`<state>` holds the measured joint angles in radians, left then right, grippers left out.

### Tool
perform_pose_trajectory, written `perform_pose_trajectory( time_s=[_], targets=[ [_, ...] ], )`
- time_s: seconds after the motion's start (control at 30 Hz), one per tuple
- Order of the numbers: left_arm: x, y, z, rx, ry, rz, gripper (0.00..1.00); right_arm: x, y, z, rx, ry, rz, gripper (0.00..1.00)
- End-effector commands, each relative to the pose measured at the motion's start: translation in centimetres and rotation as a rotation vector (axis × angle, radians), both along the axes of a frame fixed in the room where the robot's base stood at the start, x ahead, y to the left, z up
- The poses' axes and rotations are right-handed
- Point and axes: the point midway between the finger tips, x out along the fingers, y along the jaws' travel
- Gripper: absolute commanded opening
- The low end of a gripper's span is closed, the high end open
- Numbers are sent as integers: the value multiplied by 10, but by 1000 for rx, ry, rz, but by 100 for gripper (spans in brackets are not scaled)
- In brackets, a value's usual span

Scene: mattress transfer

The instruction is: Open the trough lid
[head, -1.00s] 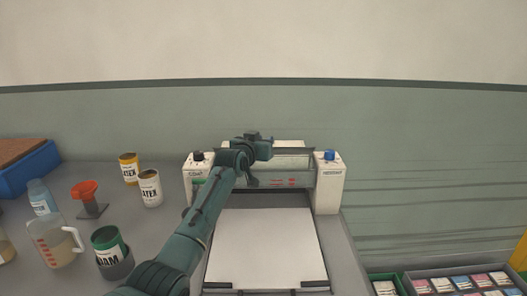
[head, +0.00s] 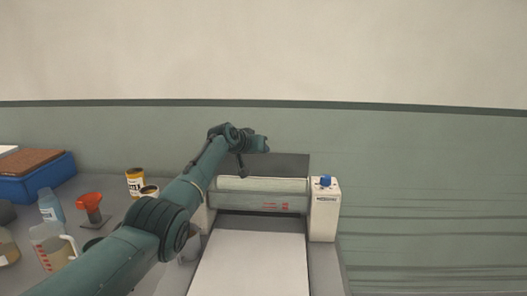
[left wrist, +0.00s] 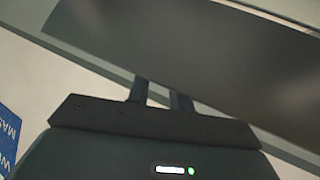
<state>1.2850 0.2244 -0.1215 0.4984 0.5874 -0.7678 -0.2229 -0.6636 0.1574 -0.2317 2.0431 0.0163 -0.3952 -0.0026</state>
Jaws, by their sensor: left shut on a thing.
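The trough lid (head: 290,165) is a dark grey panel standing raised behind the pale roller (head: 262,185) of the white machine. My left gripper (head: 262,145) is at the lid's upper edge, with my teal arm crossing in from the left. In the left wrist view the lid (left wrist: 190,50) fills the upper part, and the two fingers (left wrist: 158,88) reach to its near edge. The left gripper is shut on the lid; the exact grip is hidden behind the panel. My right gripper is not in view.
A white bed (head: 250,262) lies in front of the roller. A blue knob (head: 325,181) tops the right housing (head: 324,212).

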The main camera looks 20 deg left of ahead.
Motion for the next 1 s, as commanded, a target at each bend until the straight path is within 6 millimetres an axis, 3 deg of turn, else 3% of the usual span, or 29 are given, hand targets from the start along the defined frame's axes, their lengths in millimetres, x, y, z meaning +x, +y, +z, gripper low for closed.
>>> perform_pose_trajectory(
  time_s=[0.1, 0.63, 0.87, 1.0],
  targets=[
    [0, 5, 4, 0, 6, 7, 0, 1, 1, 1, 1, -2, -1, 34],
    [-1, 0, -5, -1, 18, 0, 43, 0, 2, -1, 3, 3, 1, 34],
    [-1, 1, -3, 0, 17, 1, 43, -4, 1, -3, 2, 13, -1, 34],
    [-3, 3, 4, -1, 18, 1, 43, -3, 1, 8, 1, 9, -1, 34]
  ],
)
